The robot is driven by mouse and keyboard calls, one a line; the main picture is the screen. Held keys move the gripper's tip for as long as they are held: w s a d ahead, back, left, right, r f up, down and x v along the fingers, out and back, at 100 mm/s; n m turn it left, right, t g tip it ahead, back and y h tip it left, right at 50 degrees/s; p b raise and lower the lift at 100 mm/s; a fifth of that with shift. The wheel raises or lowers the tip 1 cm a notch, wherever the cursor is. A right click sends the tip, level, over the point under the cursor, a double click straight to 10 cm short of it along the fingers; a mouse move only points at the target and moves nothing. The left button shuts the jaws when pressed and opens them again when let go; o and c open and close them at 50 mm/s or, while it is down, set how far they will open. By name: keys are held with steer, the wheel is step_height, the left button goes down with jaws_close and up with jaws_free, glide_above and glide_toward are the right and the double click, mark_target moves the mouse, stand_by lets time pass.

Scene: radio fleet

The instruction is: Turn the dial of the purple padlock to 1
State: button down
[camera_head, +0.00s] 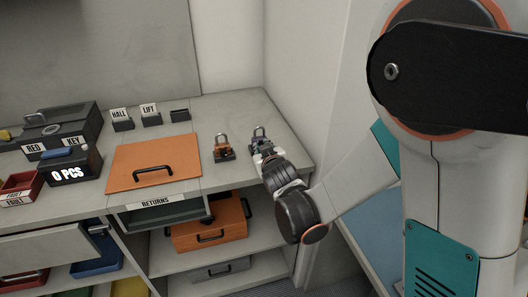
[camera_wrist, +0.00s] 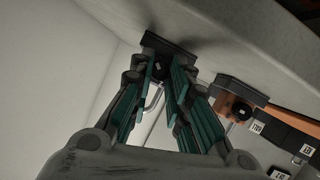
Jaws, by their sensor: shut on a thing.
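A padlock (camera_head: 259,132) stands at the right end of the counter, its metal shackle up. My gripper covers most of its body, so its purple colour cannot be made out. My gripper (camera_head: 263,150) reaches it from the front. In the wrist view my gripper (camera_wrist: 160,77) has its fingertips closed on the round dark dial of this padlock (camera_wrist: 155,95), in front of its dark base. The dial's number is not readable. An orange padlock (camera_head: 223,149) stands apart on the left and also shows in the wrist view (camera_wrist: 255,97).
An orange panel with a black handle (camera_head: 153,163) lies left of the padlocks. Small holders labelled HALL (camera_head: 121,120) and LIFT (camera_head: 150,115) stand at the back. A RETURNS drawer (camera_head: 155,203) is below. A wall is close behind; the counter's right edge is near.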

steer(key=n, duration=0.1)
steer(key=n+h+b, duration=0.1)
steer(key=n+t, duration=0.1)
steer(key=shift+s+a+f+h+b, duration=0.1)
steer(key=shift+a+f+h+b, duration=0.15)
steer(key=shift+h+b, duration=0.15)
steer(key=shift+a+n+t+h, duration=0.1)
steer(key=shift+n+t+h, duration=0.55)
steer(key=shift+n, duration=0.85)
steer(key=c, duration=1.5)
jaws_free()
steer(key=shift+o, duration=0.2)
steer(key=v, duration=0.8)
